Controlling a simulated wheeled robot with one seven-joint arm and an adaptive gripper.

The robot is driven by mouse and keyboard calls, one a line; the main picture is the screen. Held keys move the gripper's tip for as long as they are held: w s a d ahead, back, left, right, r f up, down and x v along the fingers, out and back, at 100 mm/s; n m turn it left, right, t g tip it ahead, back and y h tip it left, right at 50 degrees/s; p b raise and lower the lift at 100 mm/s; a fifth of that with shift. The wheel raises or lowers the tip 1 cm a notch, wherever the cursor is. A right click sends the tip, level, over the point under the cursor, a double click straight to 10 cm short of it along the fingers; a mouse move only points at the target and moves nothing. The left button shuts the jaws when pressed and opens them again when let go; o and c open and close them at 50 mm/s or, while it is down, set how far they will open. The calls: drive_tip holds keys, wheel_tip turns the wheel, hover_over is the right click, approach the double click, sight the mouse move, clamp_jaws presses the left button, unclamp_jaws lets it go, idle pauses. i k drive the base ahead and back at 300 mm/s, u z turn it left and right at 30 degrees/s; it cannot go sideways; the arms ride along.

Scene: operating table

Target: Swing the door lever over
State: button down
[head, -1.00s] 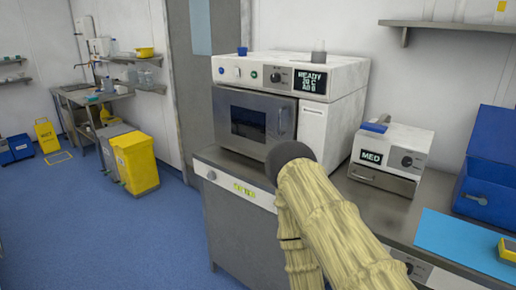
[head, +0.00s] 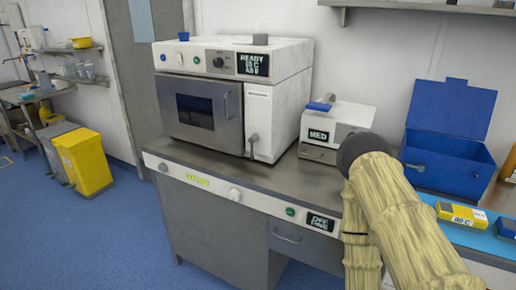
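The white bench-top machine (head: 285,75) stands on the grey counter, its grey door (head: 195,108) shut with a dark window. A vertical handle (head: 227,106) is on the door. Just right of the door, on a white panel, a small grey lever (head: 253,143) hangs down from its pivot. It looks like the door lever. The machine's display reads READY in its top line. My arm, in a pale wrinkled cover with a dark rounded joint, rises at the right, clear of the lever in the picture. My gripper is out of the picture.
Right of the machine are a smaller white device (head: 332,130) marked MED, an open blue box (head: 447,145) and a blue mat (head: 490,233) with a yellow pack (head: 461,215). The counter front carries knobs and a display. Blue floor (head: 115,235) is free at left.

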sight(255, 138)
drive_tip(key=u, duration=2.1)
drive_tip(key=k, duration=0.7)
drive_tip(key=z, duration=0.85)
drive_tip(key=i, duration=0.5)
